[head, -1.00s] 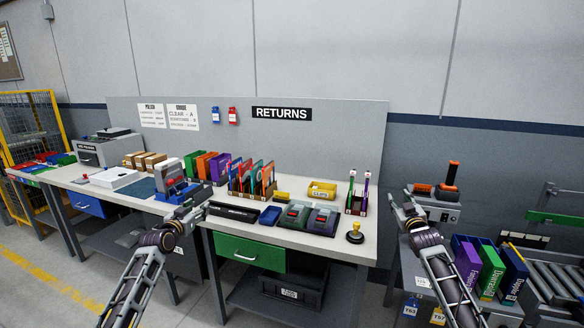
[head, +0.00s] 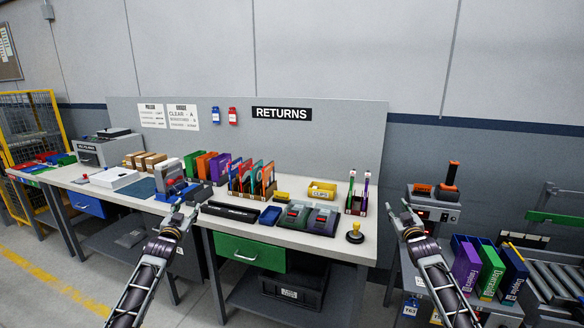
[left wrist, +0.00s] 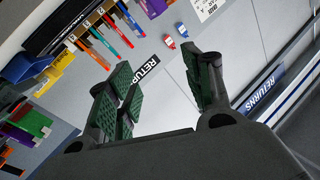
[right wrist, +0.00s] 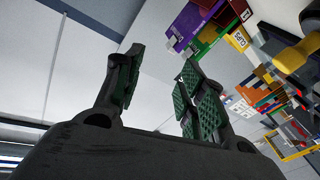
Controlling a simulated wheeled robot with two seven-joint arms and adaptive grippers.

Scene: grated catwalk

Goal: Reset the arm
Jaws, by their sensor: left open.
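My left gripper (head: 183,212) is in front of the workbench, near the black printer-like tray on its front edge. In the left wrist view (left wrist: 160,85) its green-padded fingers stand apart with nothing between them. My right gripper (head: 406,216) is to the right of the bench, in front of the grey box with an orange-topped lever. In the right wrist view (right wrist: 160,85) its fingers are also spread and empty. Both arms reach up from the lower edge of the head view, and neither gripper holds anything.
A green drawer (head: 250,253) sits below. Coloured binders (head: 489,270) stand at the right beside a roller conveyor (head: 559,262).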

